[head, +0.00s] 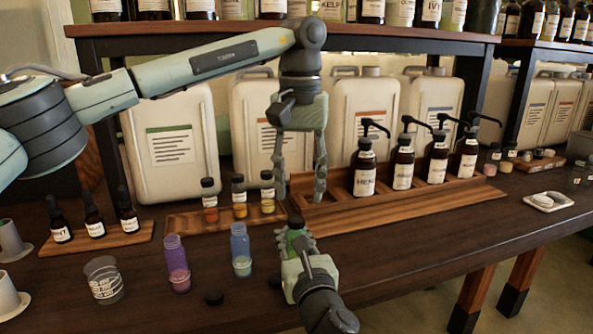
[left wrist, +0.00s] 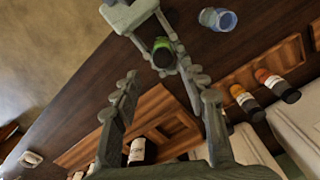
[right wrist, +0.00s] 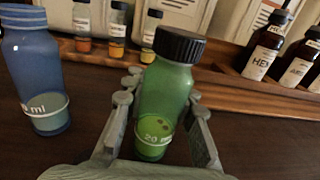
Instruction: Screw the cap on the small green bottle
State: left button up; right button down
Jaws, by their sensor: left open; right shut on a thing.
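The small green bottle (right wrist: 166,100) stands upright between the fingers of my right gripper (right wrist: 160,98), which is shut on its body. A black ribbed cap (right wrist: 181,45) sits on the bottle's mouth; I cannot tell how tightly. In the head view the cap (head: 296,221) shows at the top of the bottle (head: 295,238), above my right gripper (head: 297,250). My left gripper (head: 303,190) is open and empty, pointing down above the cap and apart from it. In the left wrist view the capped bottle (left wrist: 162,57) lies beyond the open fingers.
An uncapped purple bottle (head: 175,262) and blue bottle (head: 240,250) stand to the left. Small vials (head: 239,197) stand behind, and pump bottles (head: 365,172) sit in a wooden rack. A beaker (head: 104,281) is at front left.

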pick_arm(q)
jog(key=n, duration=0.5)
jog(key=shift+r, duration=0.2)
jog(key=n, duration=0.5)
jog(key=shift+s+r, duration=0.1)
jog(key=shift+r, duration=0.05)
jog(key=n, duration=0.5)
jog(key=shift+r, duration=0.15)
jog(key=n, duration=0.5)
jog(key=shift+r, duration=0.15)
jog(key=n, duration=0.5)
jog(key=shift+r, duration=0.2)
jog(key=n, duration=0.5)
jog(key=shift+a+r, duration=0.1)
jog(key=shift+r, duration=0.05)
jog(key=n, duration=0.5)
jog(key=shift+r, duration=0.2)
jog(key=n, duration=0.6)
jog(key=shift+a+r+n, duration=0.15)
jog(key=shift+r+n, duration=0.1)
jog(key=shift+n, duration=0.05)
